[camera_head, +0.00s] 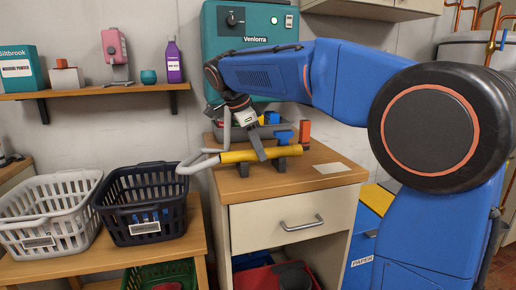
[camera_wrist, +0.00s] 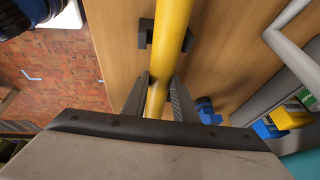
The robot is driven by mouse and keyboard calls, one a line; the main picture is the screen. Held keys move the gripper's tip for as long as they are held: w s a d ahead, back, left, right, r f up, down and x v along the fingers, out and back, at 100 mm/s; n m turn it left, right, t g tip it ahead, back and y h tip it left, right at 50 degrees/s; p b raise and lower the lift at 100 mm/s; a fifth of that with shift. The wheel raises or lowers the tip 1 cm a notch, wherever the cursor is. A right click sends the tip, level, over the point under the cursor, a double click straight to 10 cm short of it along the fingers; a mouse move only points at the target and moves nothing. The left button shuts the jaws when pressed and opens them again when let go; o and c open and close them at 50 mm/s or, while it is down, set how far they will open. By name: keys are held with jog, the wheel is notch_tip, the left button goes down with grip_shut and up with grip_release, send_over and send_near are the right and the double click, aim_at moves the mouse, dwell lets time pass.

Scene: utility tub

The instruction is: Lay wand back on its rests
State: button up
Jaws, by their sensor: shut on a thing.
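The yellow wand (camera_head: 236,157) lies level along the front of the wooden cabinet top, its grey hose (camera_head: 190,166) curving off its left end. Two dark rests, a left one (camera_head: 243,170) and a right one (camera_head: 281,165), stand under it. My gripper (camera_head: 262,153) reaches down from above and is shut on the wand between the rests. In the wrist view the wand (camera_wrist: 172,40) runs between my two fingers (camera_wrist: 157,98) and over one dark rest (camera_wrist: 146,36). Whether the wand touches the rests or hovers just above them, I cannot tell.
A teal machine (camera_head: 222,30) hangs on the wall behind. A grey bin (camera_head: 286,126) with coloured items and an orange object (camera_head: 305,132) stand behind the wand. A pale card (camera_head: 333,168) lies at right. A dark basket (camera_head: 150,190) stands left of the cabinet.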

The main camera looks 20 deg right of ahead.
jog(key=o, duration=1.1)
jog(key=shift+o, duration=0.2)
jog(key=shift+r, duration=0.15)
jog(key=v, duration=1.6)
jog(key=s+d+f+n+t+y, duration=0.1)
jog(key=s+d+f+n+y, duration=0.1)
jog(key=s+d+f+n, duration=0.95)
jog(key=s+d+f+n+t+y, duration=0.1)
jog(key=s+f+n, duration=0.2)
jog(key=s+f, duration=0.7)
jog(key=s+f+n+t+y, duration=0.1)
jog(key=s+f+n, duration=0.3)
jog(key=s+f, duration=0.5)
notch_tip(320, 180, down, 6)
jog(key=shift+s+d+y, duration=0.3)
jog(key=shift+s+d, duration=0.05)
jog(key=shift+s, duration=0.05)
